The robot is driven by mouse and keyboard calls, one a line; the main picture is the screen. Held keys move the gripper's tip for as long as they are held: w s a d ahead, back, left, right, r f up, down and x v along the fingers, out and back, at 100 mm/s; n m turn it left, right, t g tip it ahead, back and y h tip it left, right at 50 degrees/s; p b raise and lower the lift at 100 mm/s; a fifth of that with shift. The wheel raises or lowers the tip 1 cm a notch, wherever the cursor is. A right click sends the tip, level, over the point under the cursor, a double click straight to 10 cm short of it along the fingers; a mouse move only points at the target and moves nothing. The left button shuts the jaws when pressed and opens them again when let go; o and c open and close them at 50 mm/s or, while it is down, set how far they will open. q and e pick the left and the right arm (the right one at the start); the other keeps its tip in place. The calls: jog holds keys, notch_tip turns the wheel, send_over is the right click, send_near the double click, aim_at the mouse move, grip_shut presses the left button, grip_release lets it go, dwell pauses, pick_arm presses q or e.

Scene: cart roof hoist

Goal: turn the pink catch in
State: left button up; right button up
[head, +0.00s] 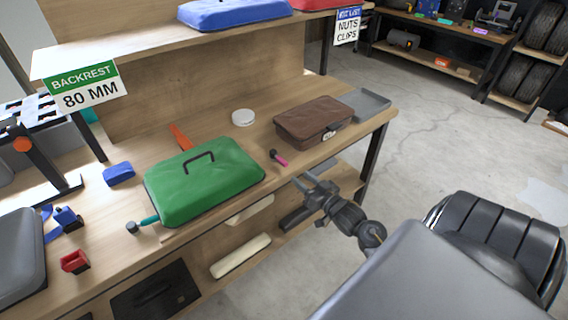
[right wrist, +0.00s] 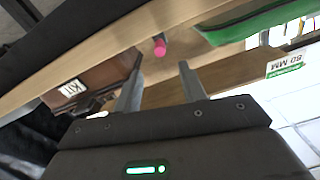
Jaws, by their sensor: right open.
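The pink catch (head: 281,161), a short pink bar with a dark round end, sits on the bench just right of the green backrest pad (head: 225,168). The pad lies flat with a black handle on top. The pink end shows beyond the fingers in the right wrist view (right wrist: 159,48), roughly in line with the gap between them. My right gripper (head: 306,180) is open and empty, at the bench's front edge, to the right of the catch and apart from it. A teal catch (head: 149,220) with a dark knob is at the pad's left corner. My left gripper is out of view.
A brown case (head: 313,120) stands behind the catch, also in the right wrist view (right wrist: 100,75), with a grey tray (head: 366,104) beside it. A white round lid (head: 243,117) lies behind the pad. A shelf (head: 150,49) overhangs the back.

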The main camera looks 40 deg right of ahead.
aim_at(286, 165)
jog(key=w+b, duration=0.1)
jog(key=w, duration=0.1)
jog(key=w+b, duration=0.1)
jog(key=w, duration=0.1)
jog(key=w+b, duration=0.2)
jog(key=w, duration=0.1)
jog(key=shift+w+d+f, duration=0.1)
jog(key=shift+f, duration=0.2)
jog(key=w+b, duration=0.1)
jog(key=w, duration=0.2)
jog(key=shift+r, duration=0.1)
jog(key=shift+w+r, duration=0.1)
jog(key=shift+w, duration=0.1)
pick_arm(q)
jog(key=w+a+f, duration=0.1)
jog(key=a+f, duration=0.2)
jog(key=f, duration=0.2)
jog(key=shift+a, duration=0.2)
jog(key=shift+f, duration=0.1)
pick_arm(e)
jog(key=shift+c, duration=0.5)
grip_shut()
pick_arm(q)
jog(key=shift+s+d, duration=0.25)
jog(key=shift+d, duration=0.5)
